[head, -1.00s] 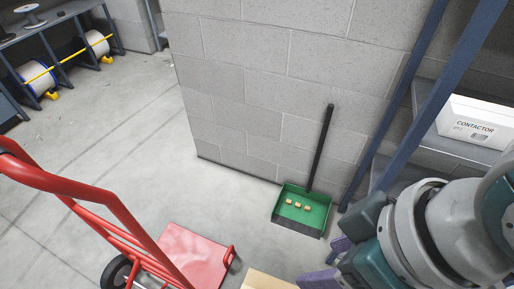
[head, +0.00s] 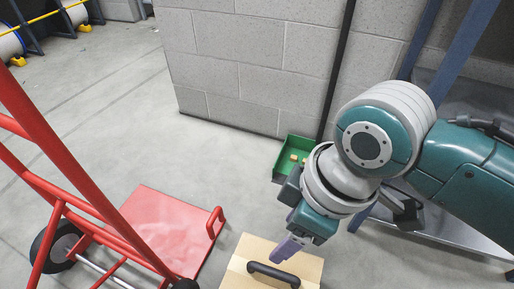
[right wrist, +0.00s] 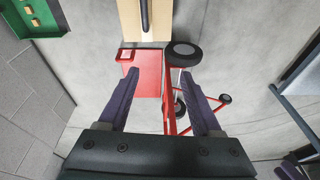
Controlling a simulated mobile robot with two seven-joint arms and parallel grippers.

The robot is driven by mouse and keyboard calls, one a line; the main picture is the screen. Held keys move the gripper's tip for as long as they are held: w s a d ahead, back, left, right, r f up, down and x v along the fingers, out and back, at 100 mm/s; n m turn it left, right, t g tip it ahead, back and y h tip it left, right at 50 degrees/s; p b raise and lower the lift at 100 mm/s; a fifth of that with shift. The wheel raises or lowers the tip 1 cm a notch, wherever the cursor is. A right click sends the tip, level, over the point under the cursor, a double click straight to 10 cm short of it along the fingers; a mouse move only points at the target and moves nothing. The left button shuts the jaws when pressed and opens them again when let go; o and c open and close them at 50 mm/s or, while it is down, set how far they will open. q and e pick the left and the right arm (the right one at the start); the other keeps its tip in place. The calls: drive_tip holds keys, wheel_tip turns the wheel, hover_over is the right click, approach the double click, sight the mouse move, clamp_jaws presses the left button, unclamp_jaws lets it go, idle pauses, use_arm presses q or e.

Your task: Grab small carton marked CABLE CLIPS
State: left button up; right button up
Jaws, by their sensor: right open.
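No carton marked CABLE CLIPS shows in either current view. My right gripper (head: 285,248) hangs in the head view, pointing down and left above a pale wooden board or lid with a black handle. In the right wrist view the fingers of the right gripper (right wrist: 160,75) stand wide apart, with nothing between them. A purple piece at the lower right corner of that view may be part of my left gripper; its jaws cannot be made out. The left gripper is absent from the head view.
A red hand truck (head: 165,232) stands at left. The wooden lid (head: 235,270) is below my right gripper. Blue shelf posts (head: 465,50) rise behind my right arm.

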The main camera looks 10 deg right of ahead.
drive_tip(key=n+b, duration=0.1)
drive_tip(key=b, duration=2)
approach(274, 272)
drive_tip(key=f+b, duration=0.2)
drive_tip(key=w+f+b, duration=0.1)
drive_tip(key=b, duration=0.1)
drive_tip(key=shift+a+f+h, duration=0.15)
drive_tip(key=shift+a+h, duration=0.15)
drive_tip(key=shift+h, duration=0.1)
drive_tip(key=f+b, duration=0.2)
drive_tip(key=a+f+b, duration=0.1)
drive_tip(key=f+b, duration=0.2)
drive_tip(key=shift+a+f+b, duration=0.1)
drive_tip(key=shift+a+b, duration=0.05)
drive_tip(key=shift+b, duration=0.2)
clamp_jaws()
drive_tip(key=shift+g, duration=0.3)
drive_tip(key=shift+w, duration=0.1)
